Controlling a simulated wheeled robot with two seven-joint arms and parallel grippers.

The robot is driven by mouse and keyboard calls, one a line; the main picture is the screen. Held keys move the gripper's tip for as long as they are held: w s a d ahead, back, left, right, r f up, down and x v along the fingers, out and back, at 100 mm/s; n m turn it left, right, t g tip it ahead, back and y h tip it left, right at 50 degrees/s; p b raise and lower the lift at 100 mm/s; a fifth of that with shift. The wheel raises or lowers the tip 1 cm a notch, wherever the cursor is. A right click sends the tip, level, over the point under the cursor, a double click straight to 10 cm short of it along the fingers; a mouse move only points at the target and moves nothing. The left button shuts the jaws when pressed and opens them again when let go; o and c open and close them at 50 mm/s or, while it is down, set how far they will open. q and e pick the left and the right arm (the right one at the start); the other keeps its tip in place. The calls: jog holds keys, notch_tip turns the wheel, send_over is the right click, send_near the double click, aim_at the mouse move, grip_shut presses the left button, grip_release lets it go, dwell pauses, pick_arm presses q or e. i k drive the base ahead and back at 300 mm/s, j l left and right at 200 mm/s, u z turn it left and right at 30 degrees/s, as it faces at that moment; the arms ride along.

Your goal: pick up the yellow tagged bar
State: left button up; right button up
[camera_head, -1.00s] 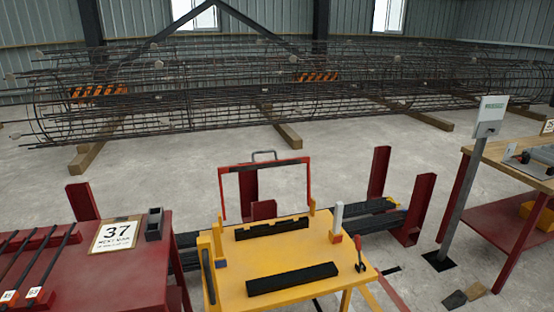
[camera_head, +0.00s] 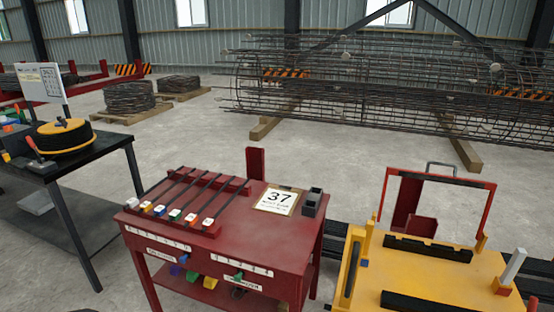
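Several dark bars lie side by side on a red rack on the red table (camera_head: 250,235), each with a small tag block at its near end. The yellow tagged bar (camera_head: 147,207) appears to be second from the left, its tag at the near left and its rod running up to the right. Neither of my grippers shows in the head view.
A yellow bench (camera_head: 372,262) is at the right, a black table (camera_head: 105,151) at the left. Open floor lies behind the red table.

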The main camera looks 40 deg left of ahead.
aim_at(145, 206)
jog(key=u, duration=1.95)
jog(key=z, duration=1.85)
jog(key=u, duration=1.85)
jog(key=i+j+z, duration=0.2)
jog(key=i+j, duration=0.6)
jog(key=j, duration=0.1)
